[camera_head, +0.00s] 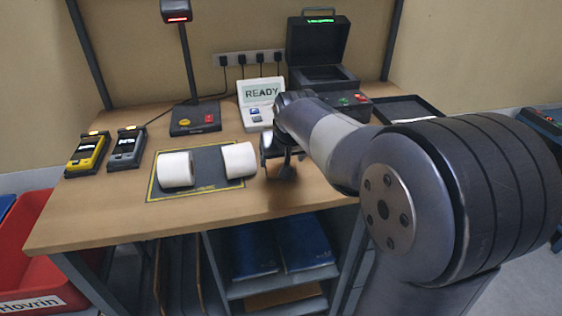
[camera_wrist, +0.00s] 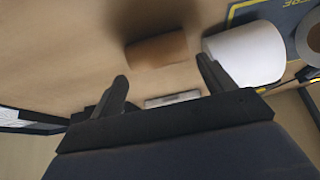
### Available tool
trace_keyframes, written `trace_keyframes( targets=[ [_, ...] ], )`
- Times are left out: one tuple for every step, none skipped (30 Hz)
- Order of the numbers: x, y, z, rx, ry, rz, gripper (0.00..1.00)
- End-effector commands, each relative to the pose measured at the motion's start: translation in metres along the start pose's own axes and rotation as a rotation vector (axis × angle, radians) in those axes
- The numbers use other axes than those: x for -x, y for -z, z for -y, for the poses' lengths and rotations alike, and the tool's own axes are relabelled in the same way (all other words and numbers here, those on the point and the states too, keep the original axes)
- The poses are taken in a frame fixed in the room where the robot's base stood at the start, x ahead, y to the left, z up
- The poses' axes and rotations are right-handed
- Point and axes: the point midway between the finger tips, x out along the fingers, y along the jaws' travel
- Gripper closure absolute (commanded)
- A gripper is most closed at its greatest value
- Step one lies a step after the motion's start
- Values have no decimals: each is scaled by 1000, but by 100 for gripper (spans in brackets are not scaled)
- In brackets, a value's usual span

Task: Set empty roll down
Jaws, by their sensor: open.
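The empty roll (camera_wrist: 157,50), a brown cardboard tube, lies on the wooden bench just beyond my fingertips in the wrist view. My gripper (camera_wrist: 165,80) is open, with one finger to each side of the tube's near side, and nothing is clamped between them. A dark shadow lies along the tube's far side. A white roll (camera_wrist: 246,54) is close beside my right finger in the wrist view.
The dark mat (camera_head: 205,155) holds two white rolls, one at left (camera_head: 175,170) and one at right (camera_head: 239,160). A READY display (camera_head: 262,95), a scanner stand (camera_head: 195,118), a black case (camera_head: 320,60) and a black tray (camera_head: 408,108) stand behind. The bench front is clear.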

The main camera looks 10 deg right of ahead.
Motion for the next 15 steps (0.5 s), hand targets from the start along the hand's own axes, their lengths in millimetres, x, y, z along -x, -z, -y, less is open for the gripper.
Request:
trace_keyframes(
  targets=[
    [15,2,0,0,0,-5,23],
    [22,2,0,0,0,-6,23],
    [30,2,0,0,0,-5,23],
    [37,2,0,0,0,-5,23],
    [43,1,0,0,0,-4,23],
    [50,1,0,0,0,-4,23],
    [55,1,0,0,0,-4,23],
    [59,1,0,0,0,-3,23],
    [64,1,0,0,0,-3,23],
    [68,1,0,0,0,-2,23],
    [71,1,0,0,0,-2,23],
    [74,1,0,0,0,-3,23],
    [76,1,0,0,0,-2,23],
    [77,0,0,0,0,-1,23],
    [78,0,0,0,0,0,23]
  ],
)
